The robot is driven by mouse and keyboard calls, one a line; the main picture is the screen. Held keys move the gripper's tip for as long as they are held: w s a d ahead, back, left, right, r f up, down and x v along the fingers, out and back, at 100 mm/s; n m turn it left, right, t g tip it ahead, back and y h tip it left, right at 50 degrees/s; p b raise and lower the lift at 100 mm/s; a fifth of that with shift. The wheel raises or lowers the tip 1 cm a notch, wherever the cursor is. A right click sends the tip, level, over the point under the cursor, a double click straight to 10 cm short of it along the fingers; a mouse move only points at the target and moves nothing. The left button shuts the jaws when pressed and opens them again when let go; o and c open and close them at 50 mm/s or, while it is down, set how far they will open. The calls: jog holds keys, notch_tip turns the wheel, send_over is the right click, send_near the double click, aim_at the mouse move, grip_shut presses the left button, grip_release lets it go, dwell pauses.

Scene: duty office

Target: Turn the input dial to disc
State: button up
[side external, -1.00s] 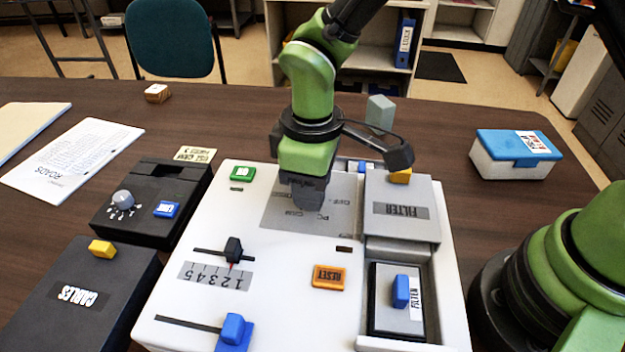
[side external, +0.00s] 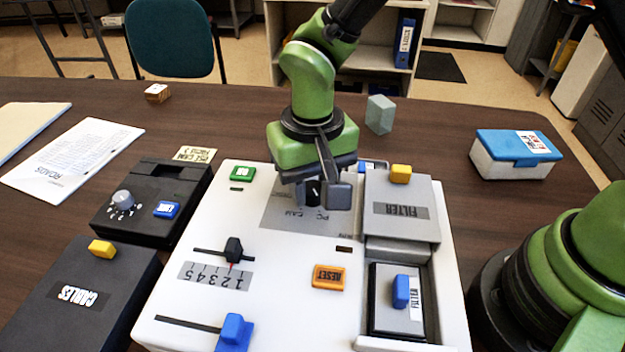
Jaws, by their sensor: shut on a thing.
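The input dial (side external: 314,190) is a dark knob with a pale mark, on a grey panel (side external: 283,214) of the white console. Labels reading PC and CAM show at the panel's near side. My gripper (side external: 316,194) points down over the panel and is shut on the dial. The gripper body and the dark block on its side hide most of the dial and the far part of the panel. I cannot read a disc label or tell exactly where the dial points.
The white console (side external: 190,300) also has a green button (side external: 243,173), an orange RESET button (side external: 328,278), sliders and a FILTER cover (side external: 403,222) with a yellow knob, right of my gripper. A black box with a grey knob (side external: 123,200) stands left. A grey-green block (side external: 380,114) stands behind.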

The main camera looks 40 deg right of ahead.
jog(key=m, duration=0.5)
jog(key=shift+m, duration=0.3)
jog(key=m, duration=1.2)
jog(key=shift+m, duration=0.3)
jog(key=m, duration=0.5)
jog(key=shift+m, duration=0.4)
jog(key=o, duration=0.9)
